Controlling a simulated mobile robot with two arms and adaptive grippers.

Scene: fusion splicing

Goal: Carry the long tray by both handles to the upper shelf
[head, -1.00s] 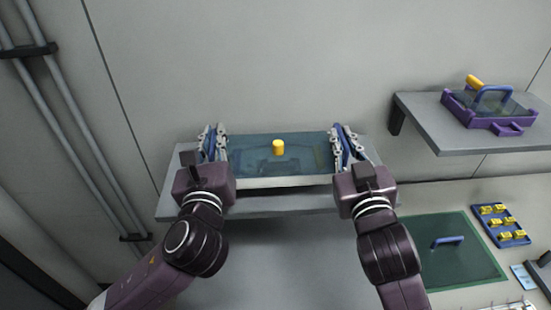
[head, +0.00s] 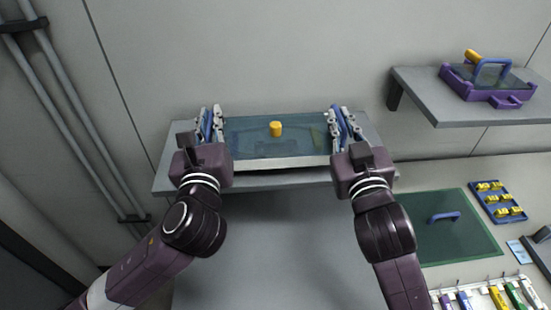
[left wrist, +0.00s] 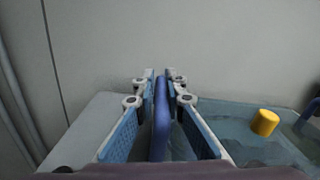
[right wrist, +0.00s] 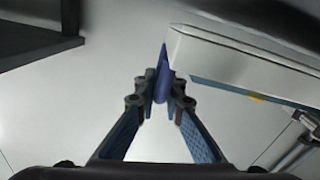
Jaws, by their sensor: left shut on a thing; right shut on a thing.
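The long tray (head: 285,163) has a pale front wall, a teal inside and a blue handle at each end. A yellow cylinder (head: 276,129) stands in it; it also shows in the left wrist view (left wrist: 264,122). My left gripper (head: 212,122) is shut on the left handle (left wrist: 161,115). My right gripper (head: 341,122) is shut on the right handle (right wrist: 162,75). The tray appears over the grey wall shelf (head: 170,175); I cannot tell whether it touches it.
A second grey shelf (head: 425,95) at the right holds a purple carrier (head: 490,82) with a blue handle. Below it, the worktop bears a green mat (head: 455,240), a blue tray of yellow pieces (head: 500,200) and a rack of coloured items. Pipes run along the left wall.

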